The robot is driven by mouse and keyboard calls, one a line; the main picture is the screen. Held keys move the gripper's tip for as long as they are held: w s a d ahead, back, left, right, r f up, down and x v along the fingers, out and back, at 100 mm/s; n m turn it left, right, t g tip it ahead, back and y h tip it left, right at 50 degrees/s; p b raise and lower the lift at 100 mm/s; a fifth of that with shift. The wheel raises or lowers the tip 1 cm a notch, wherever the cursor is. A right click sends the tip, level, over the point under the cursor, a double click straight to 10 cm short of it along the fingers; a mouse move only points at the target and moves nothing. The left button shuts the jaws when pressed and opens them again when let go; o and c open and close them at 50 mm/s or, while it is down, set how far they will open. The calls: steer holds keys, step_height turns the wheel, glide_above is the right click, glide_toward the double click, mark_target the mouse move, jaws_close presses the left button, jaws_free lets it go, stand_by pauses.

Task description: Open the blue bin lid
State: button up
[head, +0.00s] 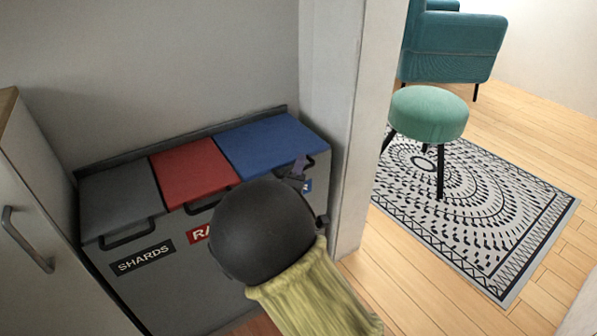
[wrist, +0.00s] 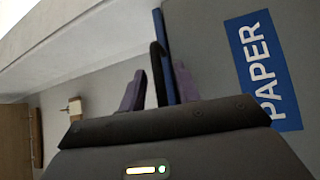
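The blue bin lid (head: 268,143) is the right one of three on a grey bin unit and looks closed, level with the others. Its dark front handle (head: 312,162) is partly hidden by my gripper (head: 300,168). In the wrist view the lid's edge (wrist: 167,50) shows as a thin blue strip beside the black handle (wrist: 157,70). My gripper, with purple fingers (wrist: 160,80), is open, one finger on each side of the handle and lid edge. Whether a finger touches the handle is unclear. A blue PAPER label (wrist: 263,70) is on the bin front.
A red lid (head: 192,172) and a grey lid (head: 118,200) with handles are to the left. A white wall end (head: 350,150) stands close on the right. A cabinet (head: 35,220) is at far left. A green stool (head: 428,113) stands on a patterned rug (head: 490,215).

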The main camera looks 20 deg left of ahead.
jaws_close()
steer(key=shift+r+p, duration=0.15)
steer(key=shift+p, duration=0.25)
